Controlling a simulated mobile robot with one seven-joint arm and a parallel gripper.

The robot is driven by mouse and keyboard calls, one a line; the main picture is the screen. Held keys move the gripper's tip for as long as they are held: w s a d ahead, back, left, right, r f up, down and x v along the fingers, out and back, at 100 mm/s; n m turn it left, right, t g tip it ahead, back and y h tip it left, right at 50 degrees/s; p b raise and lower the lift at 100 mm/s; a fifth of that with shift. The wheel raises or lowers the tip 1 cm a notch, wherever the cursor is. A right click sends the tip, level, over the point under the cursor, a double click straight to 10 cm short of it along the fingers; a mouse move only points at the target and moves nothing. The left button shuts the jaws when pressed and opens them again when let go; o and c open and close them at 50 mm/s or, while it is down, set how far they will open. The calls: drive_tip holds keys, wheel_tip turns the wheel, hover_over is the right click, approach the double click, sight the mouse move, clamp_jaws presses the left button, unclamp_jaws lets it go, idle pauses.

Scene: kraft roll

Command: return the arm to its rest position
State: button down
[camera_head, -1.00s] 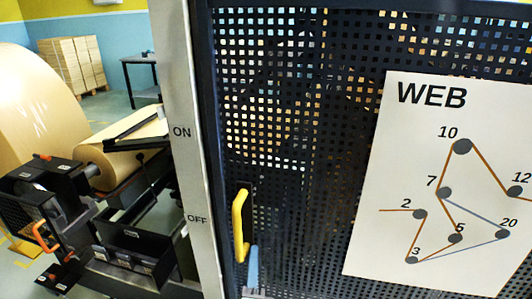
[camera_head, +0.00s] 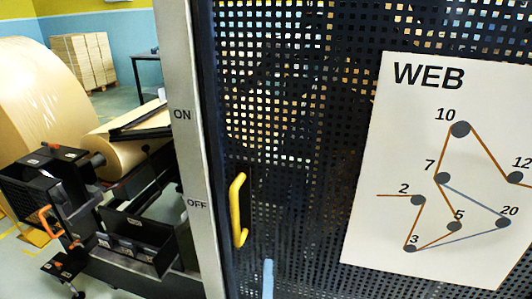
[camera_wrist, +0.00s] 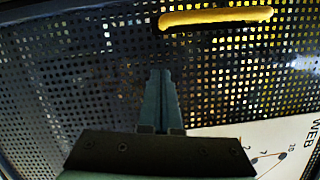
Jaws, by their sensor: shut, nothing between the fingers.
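My gripper (camera_wrist: 160,75) shows in the wrist view with its two blue-grey fingers together and nothing between them. It points at a dark perforated panel. A yellow handle (camera_wrist: 215,17) lies across the top of the wrist view, beyond the fingertips and apart from them. In the head view, the light blue tip of my gripper (camera_head: 268,280) shows at the bottom edge, below and to the right of the yellow handle (camera_head: 238,210). The rest of my arm is out of the head view.
The perforated panel (camera_head: 285,150) fills the middle and right, carrying a WEB diagram sheet (camera_head: 400,150). A grey post (camera_head: 187,130) marked ON and OFF stands left of it. Farther left are a large kraft roll (camera_head: 40,110), black trays (camera_head: 150,235) and stacked boxes (camera_head: 84,62).

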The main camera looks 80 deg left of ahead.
drive_tip(key=v, duration=0.5)
drive_tip(key=shift+b, duration=0.4)
drive_tip(key=shift+w+r, duration=0.1)
drive_tip(key=w+d+r+n+t+h, duration=0.1)
drive_tip(key=w+d+r+n+t, duration=0.15)
drive_tip(key=w+r, duration=0.35)
drive_tip(key=w+d+r+n+t+h, duration=0.1)
drive_tip(key=w+d+r+n+t, duration=0.15)
drive_tip(key=w, duration=0.55)
drive_tip(key=w+d+r+n+t+h, duration=0.1)
drive_tip(key=w+d+r+t+h, duration=0.2)
drive_tip(key=r, duration=0.4)
drive_tip(key=w+d+r+n+t, duration=0.1)
drive_tip(key=w+d+r+t, duration=0.3)
drive_tip(key=w+d+r, duration=0.25)
drive_tip(key=s+d+r+m+t+h+p, duration=0.1)
drive_tip(key=s+d+r+t+h, duration=0.2)
drive_tip(key=d+r+t+h, duration=0.6)
drive_tip(key=s+d+r+m+t+h, duration=0.15)
drive_tip(key=d+r+h, duration=0.25)
drive_tip(key=d+r, duration=0.95)
drive_tip(key=a+r+n+p, duration=0.1)
drive_tip(key=a+r+p, duration=0.3)
drive_tip(key=r+p, duration=0.8)
wheel_tip(320, 180, up, 3)
drive_tip(key=shift+r+p, duration=0.1)
drive_tip(key=shift+p, duration=0.3)
